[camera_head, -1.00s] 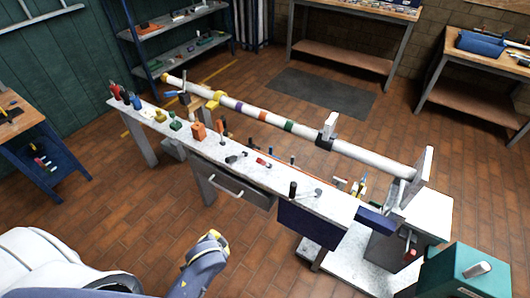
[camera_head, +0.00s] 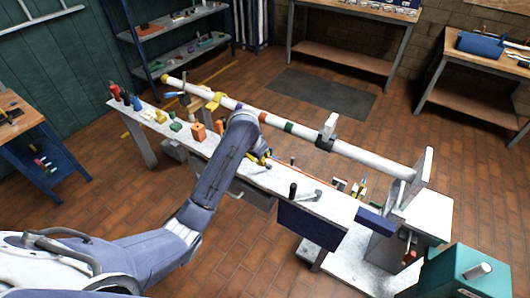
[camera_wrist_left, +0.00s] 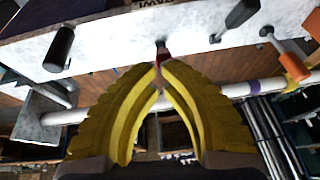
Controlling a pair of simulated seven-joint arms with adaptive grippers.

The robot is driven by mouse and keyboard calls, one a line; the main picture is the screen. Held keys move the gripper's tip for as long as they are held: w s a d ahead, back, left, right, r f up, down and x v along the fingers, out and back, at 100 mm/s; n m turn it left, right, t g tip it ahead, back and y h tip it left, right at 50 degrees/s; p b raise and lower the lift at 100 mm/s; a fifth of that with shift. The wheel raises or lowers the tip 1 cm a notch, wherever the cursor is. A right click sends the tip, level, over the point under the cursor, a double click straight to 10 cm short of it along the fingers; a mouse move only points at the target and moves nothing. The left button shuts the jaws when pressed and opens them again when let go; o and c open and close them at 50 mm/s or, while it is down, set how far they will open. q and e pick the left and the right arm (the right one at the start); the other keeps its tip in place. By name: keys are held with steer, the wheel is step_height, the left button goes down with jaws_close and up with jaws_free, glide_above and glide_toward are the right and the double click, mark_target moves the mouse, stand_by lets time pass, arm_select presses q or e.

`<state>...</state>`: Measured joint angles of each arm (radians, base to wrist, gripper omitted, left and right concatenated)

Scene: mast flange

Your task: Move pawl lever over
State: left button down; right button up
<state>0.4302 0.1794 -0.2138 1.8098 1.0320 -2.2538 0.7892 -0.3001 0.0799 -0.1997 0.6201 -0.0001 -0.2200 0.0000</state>
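My left arm reaches in from the left over the long white bench, and its yellow gripper (camera_head: 260,159) is at the bench's middle. In the left wrist view the two yellow fingers (camera_wrist_left: 160,66) come together at the tips around a small red lever (camera_wrist_left: 161,52) with a dark end. It stands at the bench edge beside a partly cut-off label that seems to read "PAWL". In the head view the gripper and forearm hide most of this lever. My right gripper is in neither view.
A black-handled lever (camera_wrist_left: 60,48) and an orange-handled lever (camera_wrist_left: 293,66) flank the gripped one. A long white tube (camera_head: 370,160) with coloured bands runs behind the bench. An orange block (camera_head: 198,131) and bottles (camera_head: 115,92) stand along the bench's left part.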

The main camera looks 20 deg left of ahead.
arm_select(q)
steer(key=w+r, duration=0.6)
steer(key=r, duration=0.2)
steer(key=shift+n+g+h, duration=0.3)
steer(key=x, duration=0.3)
steer(key=s+x, duration=0.1)
steer(key=x, duration=0.6)
steer(key=shift+s+f, duration=0.25)
steer(key=shift+f, duration=0.45)
steer(key=shift+s+a+f, duration=0.15)
steer(key=shift+s+f, duration=0.3)
steer(key=shift+s, duration=0.2)
